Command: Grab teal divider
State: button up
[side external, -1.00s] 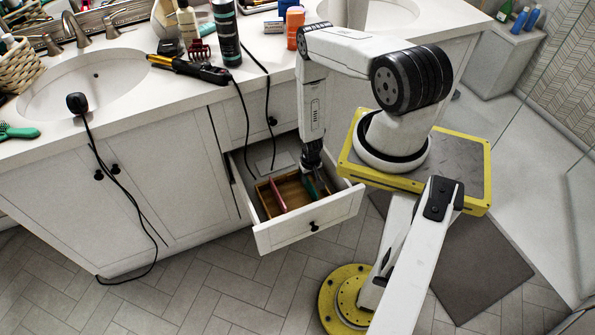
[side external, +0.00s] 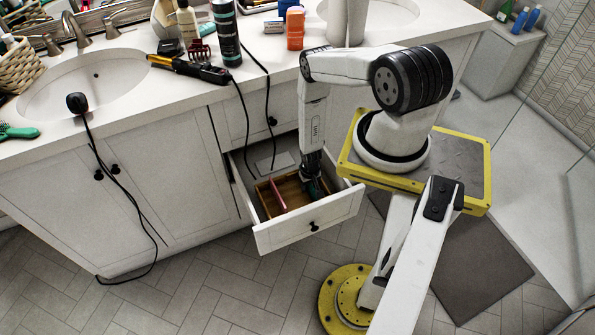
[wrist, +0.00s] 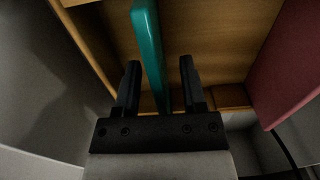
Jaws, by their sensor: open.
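The teal divider (wrist: 149,50) stands on edge in the wooden tray (wrist: 210,45) inside the open drawer. In the wrist view its near end lies between my two fingers, a gap showing on each side, closer to the left finger. My gripper (wrist: 160,75) is open and points down into the tray. In the side view my gripper (side external: 312,186) is low inside the drawer at the tray's right part and hides most of the divider. A pink divider (side external: 278,196) stands farther left in the tray; it also shows at the right of the wrist view (wrist: 288,65).
The open drawer (side external: 300,232) has raised walls around the tray. A black cord (side external: 270,120) hangs from the counter into the drawer's back. The counter above holds a curling iron (side external: 190,68), bottles and an orange container (side external: 295,28). The tray's middle is empty.

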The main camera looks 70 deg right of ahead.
grip_shut()
jog(key=shift+r, duration=0.1)
dwell(0.4)
jog(key=shift+r, duration=4.9)
